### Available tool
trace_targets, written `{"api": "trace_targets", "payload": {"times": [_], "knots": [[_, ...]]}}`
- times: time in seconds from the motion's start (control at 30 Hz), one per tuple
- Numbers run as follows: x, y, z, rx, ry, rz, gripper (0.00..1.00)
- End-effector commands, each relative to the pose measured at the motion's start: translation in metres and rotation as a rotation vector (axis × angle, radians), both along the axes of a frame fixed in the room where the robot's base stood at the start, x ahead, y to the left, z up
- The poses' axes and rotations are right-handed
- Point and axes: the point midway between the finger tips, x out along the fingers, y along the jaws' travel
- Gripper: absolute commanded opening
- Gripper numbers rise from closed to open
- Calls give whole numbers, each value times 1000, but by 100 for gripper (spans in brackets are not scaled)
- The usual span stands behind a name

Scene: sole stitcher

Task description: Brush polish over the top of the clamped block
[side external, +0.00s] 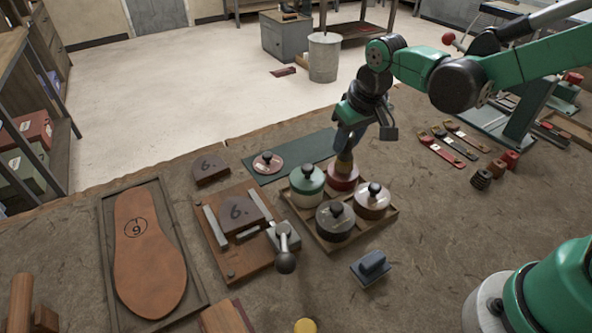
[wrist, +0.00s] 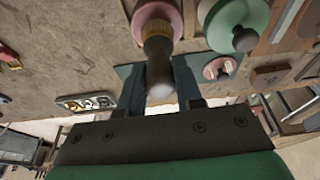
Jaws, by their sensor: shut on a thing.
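My gripper (side external: 346,140) is shut on a brush (wrist: 157,50) with a dark handle and a yellowish collar. The brush points down into the open red pot (side external: 341,182) at the back right of a wooden tray (side external: 393,216); its bristles are hidden. In the wrist view the handle shows between my fingers (wrist: 159,80), with the red pot (wrist: 170,12) beyond.
Pots with green (side external: 306,178), grey (side external: 335,216) and whitish (side external: 373,196) lids crowd the tray. A loose pink lid (side external: 267,163) lies on a green mat (side external: 313,151). A second block (side external: 211,169) lies behind the board. A blue-grey item (side external: 371,267) lies in front.

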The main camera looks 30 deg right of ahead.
Motion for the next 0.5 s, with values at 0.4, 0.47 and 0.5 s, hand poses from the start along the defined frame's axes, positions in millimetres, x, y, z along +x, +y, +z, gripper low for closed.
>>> {"api": "trace_targets", "payload": {"times": [0.4,0.47,0.5], "knots": [[0,0,-5,0,0,0,0],[0,0,-6,0,0,0,0],[0,0,-6,0,0,0,0]]}}
